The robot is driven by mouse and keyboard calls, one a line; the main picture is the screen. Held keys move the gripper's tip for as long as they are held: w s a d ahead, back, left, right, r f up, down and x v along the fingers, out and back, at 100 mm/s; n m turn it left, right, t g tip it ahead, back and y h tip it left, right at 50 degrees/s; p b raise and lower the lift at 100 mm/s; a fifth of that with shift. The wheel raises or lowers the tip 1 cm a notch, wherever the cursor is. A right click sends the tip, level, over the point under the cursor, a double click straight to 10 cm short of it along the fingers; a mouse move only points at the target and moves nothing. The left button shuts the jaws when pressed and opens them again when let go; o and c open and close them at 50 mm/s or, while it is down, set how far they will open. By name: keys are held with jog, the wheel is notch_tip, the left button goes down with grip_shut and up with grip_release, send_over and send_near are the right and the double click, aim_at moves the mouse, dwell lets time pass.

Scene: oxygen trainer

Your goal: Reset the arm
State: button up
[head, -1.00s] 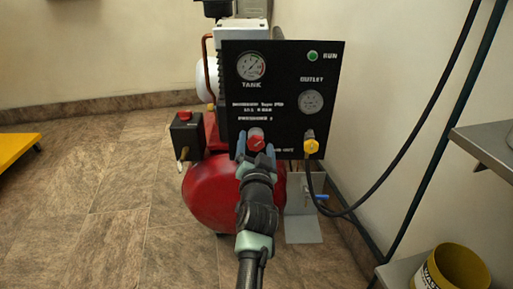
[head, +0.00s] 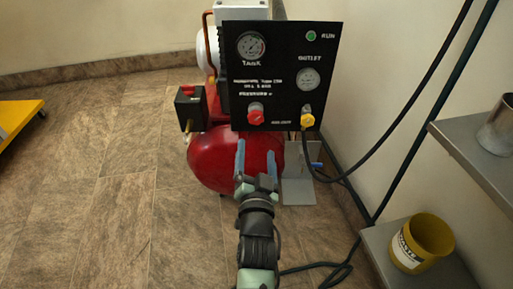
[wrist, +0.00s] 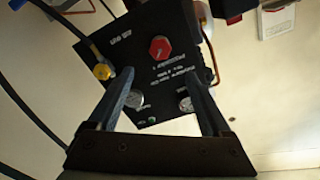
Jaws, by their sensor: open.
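My gripper (head: 257,160) is open and empty in the head view, in front of the red tank (head: 212,160) and below the black panel. Its two blue-grey fingers stand apart; they also show in the wrist view (wrist: 165,100). The black panel (head: 285,75) carries a red knob (head: 256,113), a yellow fitting (head: 307,118), a tank gauge (head: 251,46) and an outlet gauge (head: 308,79). The red knob shows in the wrist view (wrist: 160,48) beyond the fingertips, apart from them.
A black hose (head: 395,135) runs from the yellow fitting along the right wall. Metal shelves (head: 470,145) stand at right, with a yellow bucket (head: 421,243) on the lower one. A yellow platform (head: 20,122) is at far left. The tiled floor (head: 90,200) at left is clear.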

jog(key=shift+s, duration=0.3)
notch_tip(320, 180, up, 19)
jog(key=n+t+p, duration=0.1)
jog(key=t+p, duration=0.1)
jog(key=t, duration=0.1)
jog(key=s+r+n+t+p, duration=0.15)
jog(key=s+r, duration=0.25)
jog(key=r, duration=0.8)
jog(key=s+r+n+t, duration=0.1)
jog(key=s+r+t, duration=0.15)
jog(key=r, duration=0.85)
jog(key=s+r+n+t+p, duration=0.1)
jog(key=s+r+n+t, duration=0.1)
jog(key=s+r, duration=1.05)
notch_tip(320, 180, up, 38)
jog(key=p, duration=3.8)
jog(key=shift+r, duration=0.2)
jog(key=shift+n, duration=0.25)
